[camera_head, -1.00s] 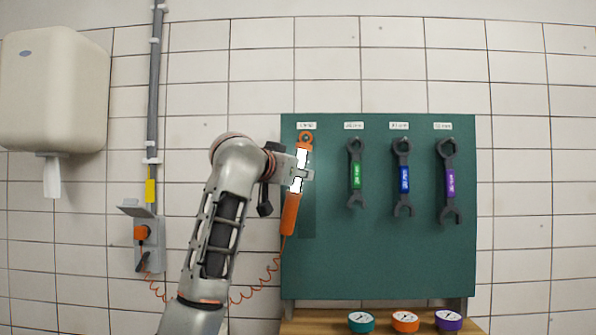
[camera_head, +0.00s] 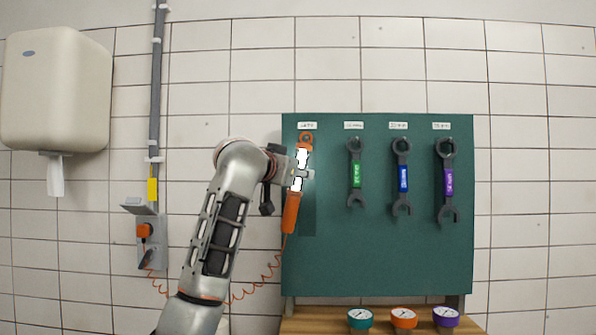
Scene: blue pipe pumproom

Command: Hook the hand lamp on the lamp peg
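The hand lamp (camera_head: 290,212) is orange with a bright white lit middle and an orange hook ring at its top. It is nearly upright, leaning slightly, in front of the left strip of the green tool board (camera_head: 375,255). My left gripper (camera_head: 303,175) is closed around the lit middle of the lamp. The lamp's ring (camera_head: 306,138) is just under the leftmost label, at the place of the lamp peg. The peg itself is too small to make out, so I cannot tell whether the ring is around it. My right gripper is not in view.
Three wrenches, green (camera_head: 356,174), blue (camera_head: 403,178) and purple (camera_head: 447,182), hang right of the lamp. Three gauges stand on the wooden bench (camera_head: 330,325) below. A coiled orange cord (camera_head: 262,284) runs from the lamp to the wall socket box (camera_head: 150,240).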

